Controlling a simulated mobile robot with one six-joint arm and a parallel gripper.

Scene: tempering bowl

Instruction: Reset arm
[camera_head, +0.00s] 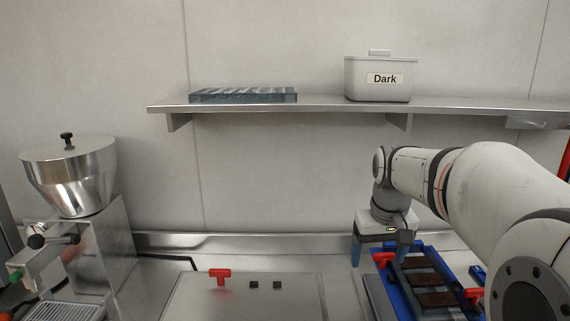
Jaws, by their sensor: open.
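My gripper (382,256) hangs at the end of my white arm on the right, with its blue fingers apart and pointing down. It is just above or beside the left rear corner of a blue tray (413,247). The tray holds dark brown slabs that look like chocolate (421,281). A red handle (384,259) stands by the tray, close to the right finger. I cannot tell whether the finger touches it.
A metal shelf (320,105) on the wall holds a white "Dark" bin (379,79) and a grey-blue mould (243,95). A steel tempering machine (72,172) stands at left. A flat metal lid (244,302) with a red handle (220,275) lies front centre. The air above it is clear.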

